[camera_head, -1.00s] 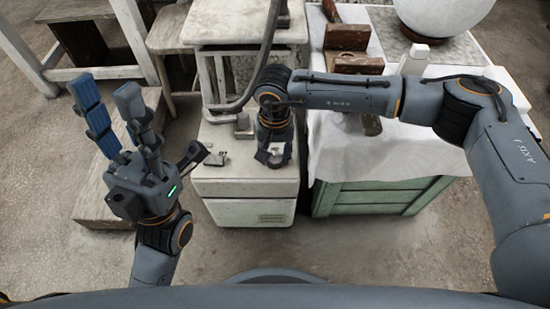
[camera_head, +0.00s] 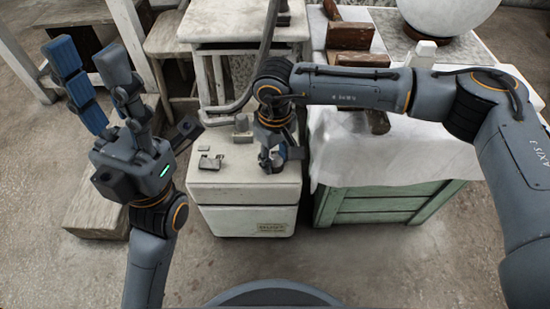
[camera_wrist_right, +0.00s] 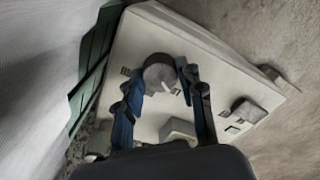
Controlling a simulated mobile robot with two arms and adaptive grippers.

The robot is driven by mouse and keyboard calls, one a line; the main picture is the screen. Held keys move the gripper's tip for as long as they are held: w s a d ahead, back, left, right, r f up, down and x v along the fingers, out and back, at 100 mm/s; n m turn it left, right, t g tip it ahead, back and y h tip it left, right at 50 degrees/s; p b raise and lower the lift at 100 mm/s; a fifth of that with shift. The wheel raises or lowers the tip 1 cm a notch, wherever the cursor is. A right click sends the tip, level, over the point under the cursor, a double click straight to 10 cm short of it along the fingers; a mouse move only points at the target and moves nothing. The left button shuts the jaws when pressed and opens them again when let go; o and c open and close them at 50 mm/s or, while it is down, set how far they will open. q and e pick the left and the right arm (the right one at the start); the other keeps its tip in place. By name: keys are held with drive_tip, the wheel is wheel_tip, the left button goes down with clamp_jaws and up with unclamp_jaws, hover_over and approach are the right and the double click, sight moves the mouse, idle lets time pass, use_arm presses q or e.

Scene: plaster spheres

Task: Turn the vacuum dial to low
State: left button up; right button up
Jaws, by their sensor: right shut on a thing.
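The vacuum unit is a pale box (camera_head: 243,188) on the floor at the centre of the head view. Its flat top fills the middle of the right wrist view. A round grey dial (camera_wrist_right: 157,72) with a small light pointer mark sits on that top. My right gripper (camera_head: 272,160) points down at the top's right side. In the right wrist view its blue-padded fingers (camera_wrist_right: 160,84) stand on either side of the dial, shut on it. The dial is mostly hidden in the head view. My left gripper (camera_head: 135,95) is open and empty, left of the box, fingers spread upward.
Small metal blocks (camera_head: 210,161) stand on the box top, left of my right gripper. A hose (camera_head: 263,70) rises behind. A cloth-covered green crate table (camera_head: 375,205) with a white sphere (camera_head: 445,12) stands at right. A wooden step (camera_head: 95,210) lies at left.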

sight(275, 161)
idle(0.6)
drive_tip(key=o, duration=1.2)
wheel_tip(275, 161, up, 12)
drive_tip(key=shift+r, duration=0.1)
